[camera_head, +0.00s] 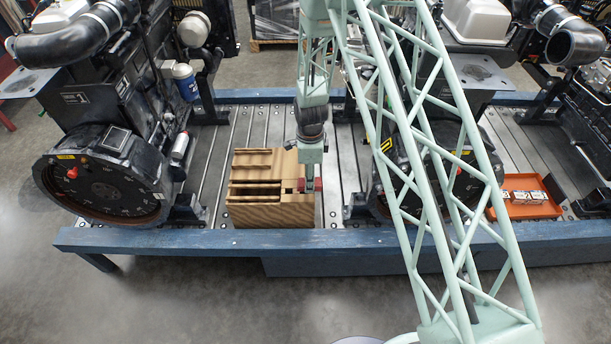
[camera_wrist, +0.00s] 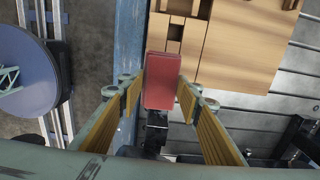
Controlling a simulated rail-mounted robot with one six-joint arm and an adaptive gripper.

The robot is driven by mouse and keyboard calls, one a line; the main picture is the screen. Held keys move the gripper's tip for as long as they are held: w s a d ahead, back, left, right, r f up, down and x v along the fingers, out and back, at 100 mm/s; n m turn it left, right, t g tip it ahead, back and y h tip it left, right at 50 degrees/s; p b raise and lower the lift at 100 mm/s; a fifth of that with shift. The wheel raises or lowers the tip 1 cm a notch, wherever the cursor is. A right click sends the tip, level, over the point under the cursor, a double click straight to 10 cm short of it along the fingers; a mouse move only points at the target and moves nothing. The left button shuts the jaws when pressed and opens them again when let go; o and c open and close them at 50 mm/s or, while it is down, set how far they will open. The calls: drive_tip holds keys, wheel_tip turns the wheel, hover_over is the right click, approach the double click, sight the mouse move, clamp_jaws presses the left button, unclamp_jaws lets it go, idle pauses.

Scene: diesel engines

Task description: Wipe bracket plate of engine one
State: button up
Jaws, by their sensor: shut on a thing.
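Engine one (camera_head: 105,130), with a small plate marked 1, stands at the left on the platform. A flat grey bracket plate (camera_head: 27,83) juts from its left side and carries a darker patch. My gripper (camera_head: 308,187) is shut on a red block (camera_wrist: 162,82), which sits between the two fingertips in the wrist view. The block is at the right front compartments of a wooden box (camera_head: 268,212). Whether it still touches the box is not clear. The box also shows in the wrist view (camera_wrist: 238,50).
A second engine (camera_head: 420,150) with a similar stained plate (camera_head: 470,72) stands to the right, partly hidden by my arm. An orange tray (camera_head: 530,210) with small parts lies farther right.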

wheel_tip(320, 180, up, 60)
drive_tip(key=p, duration=1.9)
drive_tip(key=shift+w+f+n, duration=0.15)
drive_tip(key=shift+f+n, duration=0.1)
drive_tip(key=shift+n, duration=0.15)
drive_tip(key=shift+a, duration=0.15)
